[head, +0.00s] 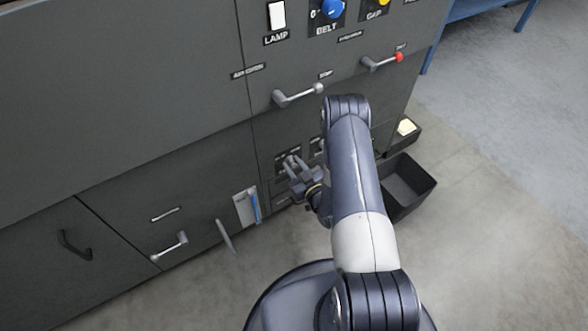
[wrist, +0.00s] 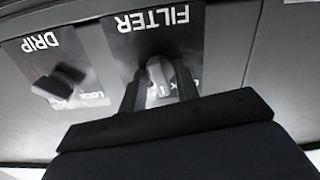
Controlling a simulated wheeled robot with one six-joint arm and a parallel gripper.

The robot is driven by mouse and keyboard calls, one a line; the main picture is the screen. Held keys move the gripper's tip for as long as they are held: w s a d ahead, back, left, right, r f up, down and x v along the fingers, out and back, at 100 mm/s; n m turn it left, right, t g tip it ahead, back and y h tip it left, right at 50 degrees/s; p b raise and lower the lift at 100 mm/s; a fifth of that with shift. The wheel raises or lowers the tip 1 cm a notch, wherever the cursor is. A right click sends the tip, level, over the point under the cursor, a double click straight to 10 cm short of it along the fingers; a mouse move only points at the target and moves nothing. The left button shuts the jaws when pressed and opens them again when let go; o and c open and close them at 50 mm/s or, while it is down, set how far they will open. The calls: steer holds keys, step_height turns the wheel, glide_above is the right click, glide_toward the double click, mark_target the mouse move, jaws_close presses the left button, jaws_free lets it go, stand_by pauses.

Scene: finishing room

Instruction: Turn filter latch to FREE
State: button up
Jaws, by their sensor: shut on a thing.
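The filter latch (wrist: 158,75) is a light grey knob on a dark plate (wrist: 188,45) marked FILTER, upside down in the wrist view. My gripper (wrist: 160,92) has its two fingers around the latch, one on each side, shut on it. The lower lettering on the plate is mostly covered by the fingers, so the latch's setting cannot be read. In the head view my gripper (head: 293,165) is at the lower front of the dark cabinet, and the latch is too small and covered to make out there.
A similar plate marked DRIP (wrist: 45,62) with a dark knob (wrist: 58,82) is beside it. On the cabinet are lever handles (head: 298,96), a red-tipped lever (head: 382,62) and a blue-handled item (head: 254,206). An open dark bin (head: 408,186) stands at the right.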

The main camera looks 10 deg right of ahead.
steer(key=m+b, duration=0.3)
steer(key=m, duration=0.2)
steer(key=shift+f+m, duration=0.1)
steer(key=shift+m, duration=0.2)
steer(key=m+b, duration=0.2)
steer(key=m, duration=0.3)
stand_by(0.4)
steer(key=o, duration=0.6)
steer(key=p+v, duration=0.2)
steer(key=v, duration=0.8)
steer(key=shift+s+d, duration=0.15)
steer(key=shift+s, duration=0.25)
